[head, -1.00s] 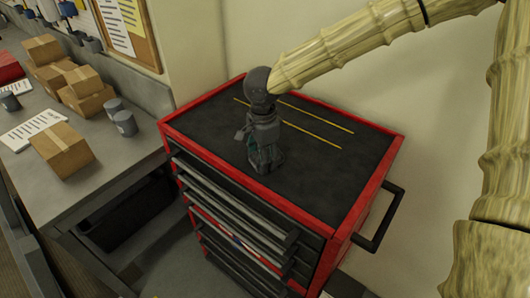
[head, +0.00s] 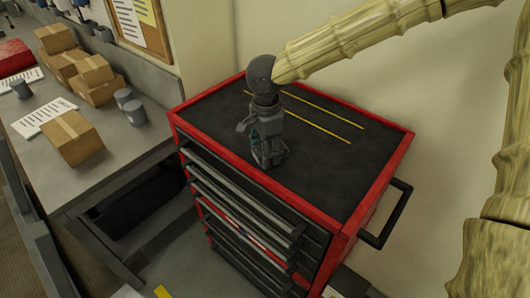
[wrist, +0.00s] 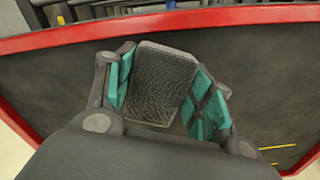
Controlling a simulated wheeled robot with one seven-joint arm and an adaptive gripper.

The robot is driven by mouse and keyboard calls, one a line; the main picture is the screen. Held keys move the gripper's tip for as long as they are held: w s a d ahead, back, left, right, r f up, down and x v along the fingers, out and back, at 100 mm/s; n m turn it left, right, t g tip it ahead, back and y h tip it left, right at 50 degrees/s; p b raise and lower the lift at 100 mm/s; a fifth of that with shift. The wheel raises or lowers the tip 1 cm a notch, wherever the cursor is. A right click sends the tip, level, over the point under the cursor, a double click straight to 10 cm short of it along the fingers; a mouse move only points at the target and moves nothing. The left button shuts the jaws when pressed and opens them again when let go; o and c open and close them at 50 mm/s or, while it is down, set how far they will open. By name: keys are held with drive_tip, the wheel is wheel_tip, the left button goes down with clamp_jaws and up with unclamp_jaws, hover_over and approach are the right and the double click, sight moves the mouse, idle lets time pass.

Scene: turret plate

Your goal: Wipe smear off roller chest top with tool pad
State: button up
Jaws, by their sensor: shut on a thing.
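The red roller chest has a dark top (head: 330,165) with a red rim and two thin yellow lines. My gripper (head: 268,158) points down over the front left part of the top. In the wrist view my gripper (wrist: 165,95) is shut on a dark grey textured pad (wrist: 160,82), held between its teal finger pads. The pad is at or just above the top; I cannot tell whether it touches. In the head view the pad is mostly hidden by the gripper. I cannot make out a smear on the visible top.
A grey workbench (head: 45,165) with cardboard boxes (head: 72,138), grey cups (head: 134,112) and papers stands to the left. A black handle (head: 388,215) sticks out from the chest's right side. The wall is close behind. The right part of the top is clear.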

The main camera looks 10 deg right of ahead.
drive_tip(key=shift+r, duration=2)
drive_tip(key=shift+w, duration=0.1)
drive_tip(key=shift+r, duration=1.5)
